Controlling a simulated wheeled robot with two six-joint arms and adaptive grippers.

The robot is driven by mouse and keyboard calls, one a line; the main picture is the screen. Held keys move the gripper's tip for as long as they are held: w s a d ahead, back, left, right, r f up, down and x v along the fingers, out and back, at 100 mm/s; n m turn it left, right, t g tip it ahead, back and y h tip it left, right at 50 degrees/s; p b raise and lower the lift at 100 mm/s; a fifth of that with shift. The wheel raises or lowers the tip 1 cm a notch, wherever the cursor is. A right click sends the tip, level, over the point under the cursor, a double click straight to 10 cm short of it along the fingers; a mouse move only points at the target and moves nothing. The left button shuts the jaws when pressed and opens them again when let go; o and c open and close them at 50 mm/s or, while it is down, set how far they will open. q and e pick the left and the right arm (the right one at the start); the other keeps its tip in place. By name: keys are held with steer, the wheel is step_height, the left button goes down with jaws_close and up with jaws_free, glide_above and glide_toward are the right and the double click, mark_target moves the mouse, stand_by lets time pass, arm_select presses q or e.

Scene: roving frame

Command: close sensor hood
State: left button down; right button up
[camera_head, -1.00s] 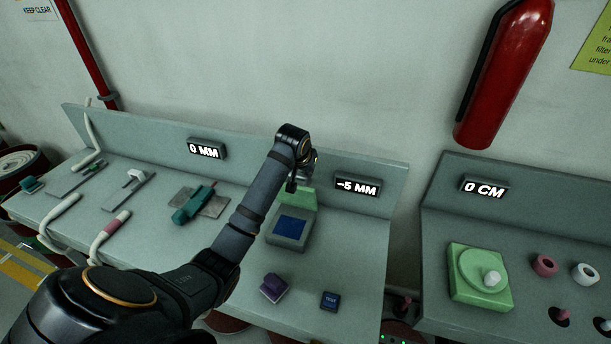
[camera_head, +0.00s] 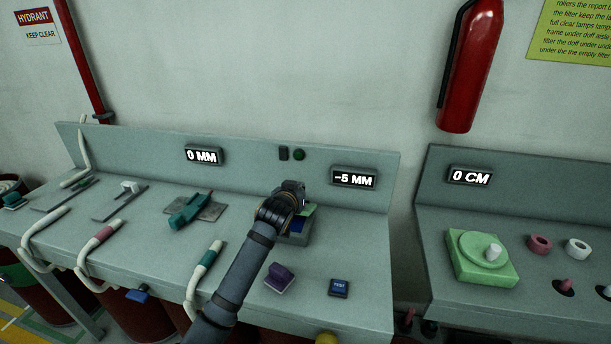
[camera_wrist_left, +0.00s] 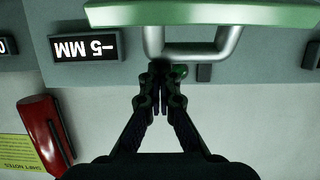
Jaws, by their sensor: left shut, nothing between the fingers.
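The sensor box (camera_head: 298,239) stands on the bench with a blue pad (camera_head: 297,226) on top. Its green hood (camera_head: 308,210) is raised at the back of the box, partly hidden by my left arm. In the left wrist view the green hood (camera_wrist_left: 205,15) lies across the top, with a grey metal handle (camera_wrist_left: 200,52) on it. My left gripper (camera_head: 291,188) is at the hood. Its closed, empty fingertips (camera_wrist_left: 160,70) are close to the handle; I cannot tell whether they touch it. My right gripper is not in view.
A -5 MM display (camera_head: 353,178) is on the bench back panel. A purple block (camera_head: 280,278) and blue TEST button (camera_head: 339,288) are in front. A teal clamp (camera_head: 190,209) lies to the left. A gap separates the right bench (camera_head: 450,215).

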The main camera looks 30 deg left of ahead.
arm_select(q)
steer(key=s+f+t+b, duration=0.1)
steer(key=b, duration=0.2)
steer(key=s+f+t+b, duration=0.1)
steer(key=f+b, duration=0.1)
steer(key=b, duration=0.1)
steer(key=s+f+t+b, duration=0.1)
steer(key=b, duration=0.1)
steer(key=shift+d+f+y+b, duration=0.15)
steer(key=shift+d+y+b, duration=0.15)
steer(key=shift+y+b, duration=0.1)
steer(key=shift+s+t+b, duration=0.15)
steer(key=shift+t+b, duration=0.15)
steer(key=shift+b, duration=0.2)
